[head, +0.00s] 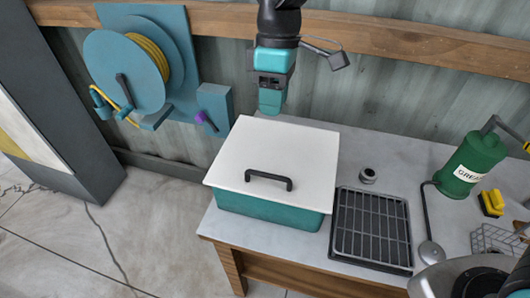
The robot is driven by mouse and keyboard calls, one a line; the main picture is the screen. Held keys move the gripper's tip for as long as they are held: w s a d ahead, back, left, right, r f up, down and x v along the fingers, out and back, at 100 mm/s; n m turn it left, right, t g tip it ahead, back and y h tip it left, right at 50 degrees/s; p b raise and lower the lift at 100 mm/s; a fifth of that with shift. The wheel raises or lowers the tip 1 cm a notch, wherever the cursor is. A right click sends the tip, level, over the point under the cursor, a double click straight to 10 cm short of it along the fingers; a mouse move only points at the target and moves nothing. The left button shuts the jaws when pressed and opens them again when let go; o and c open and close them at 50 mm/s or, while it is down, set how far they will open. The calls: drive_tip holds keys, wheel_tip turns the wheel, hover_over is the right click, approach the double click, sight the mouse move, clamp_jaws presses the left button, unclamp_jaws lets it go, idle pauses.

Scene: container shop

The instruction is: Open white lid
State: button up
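The white lid (275,150) is a flat, roughly square panel with a black bar handle (268,180) near its front edge. It lies flat over a teal box (268,211) on the workbench, covering the box's opening, so the inside is hidden. My gripper (270,103) hangs down from the top of the picture, teal and dark. In the picture its tip is just above the lid's back edge, away from the handle. I cannot see a gap between its fingers from this side.
A green grease can (470,164) and a yellow object (491,202) stand farther right. A blue hose reel (125,72) is on the wall.

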drive_tip(key=p, duration=0.4)
hover_over(271, 169)
drive_tip(key=s, duration=0.5)
drive_tip(key=f, duration=1.6)
drive_tip(key=shift+w+a+f, duration=0.15)
drive_tip(key=shift+w+a, duration=0.1)
clamp_jaws()
